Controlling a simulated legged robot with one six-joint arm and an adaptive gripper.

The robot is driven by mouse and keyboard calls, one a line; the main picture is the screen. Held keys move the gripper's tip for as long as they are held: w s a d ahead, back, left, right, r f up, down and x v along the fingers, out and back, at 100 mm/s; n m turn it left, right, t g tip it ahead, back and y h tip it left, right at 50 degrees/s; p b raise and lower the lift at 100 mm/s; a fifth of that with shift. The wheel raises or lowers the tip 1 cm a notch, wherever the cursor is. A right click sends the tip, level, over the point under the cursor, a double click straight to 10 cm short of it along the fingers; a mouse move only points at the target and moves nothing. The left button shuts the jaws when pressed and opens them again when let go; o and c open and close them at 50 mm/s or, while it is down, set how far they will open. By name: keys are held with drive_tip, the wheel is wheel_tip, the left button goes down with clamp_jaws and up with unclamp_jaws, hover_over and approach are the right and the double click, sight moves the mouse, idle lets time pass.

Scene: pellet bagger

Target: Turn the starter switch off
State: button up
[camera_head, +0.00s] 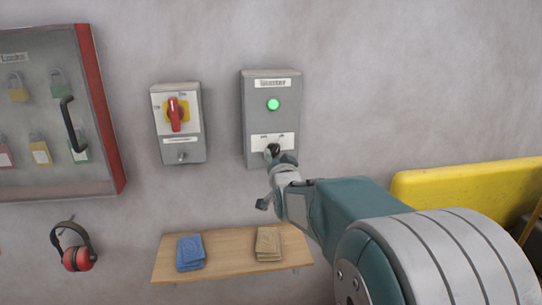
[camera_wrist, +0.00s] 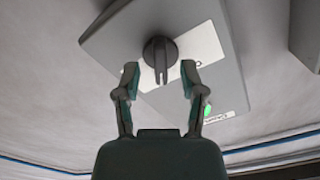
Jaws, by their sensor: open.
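The starter box (camera_head: 254,118) is a grey box on the wall with a lit green lamp (camera_head: 273,104) and a black rotary switch (camera_head: 272,149) low on its front. In the wrist view the dark switch knob (camera_wrist: 160,52) sits on a white label plate, and the green lamp (camera_wrist: 207,109) is partly behind a finger. My gripper (camera_wrist: 160,80) is open in front of the box. The knob's handle shows between its fingertips, with a gap on each side. In the head view my gripper (camera_head: 281,163) partly covers the switch.
A grey box with a red rotary handle (camera_head: 174,114) is to the left. A lock cabinet (camera_head: 105,110) and ear defenders (camera_head: 77,255) hang farther left. A wooden shelf (camera_head: 222,255) with folded cloths is below. A yellow panel (camera_head: 450,185) is at right.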

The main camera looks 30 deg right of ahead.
drive_tip(key=shift+x, duration=0.8)
clamp_jaws()
drive_tip(key=shift+n, duration=0.3)
drive_tip(key=n, duration=1.1)
drive_tip(key=shift+n, duration=0.3)
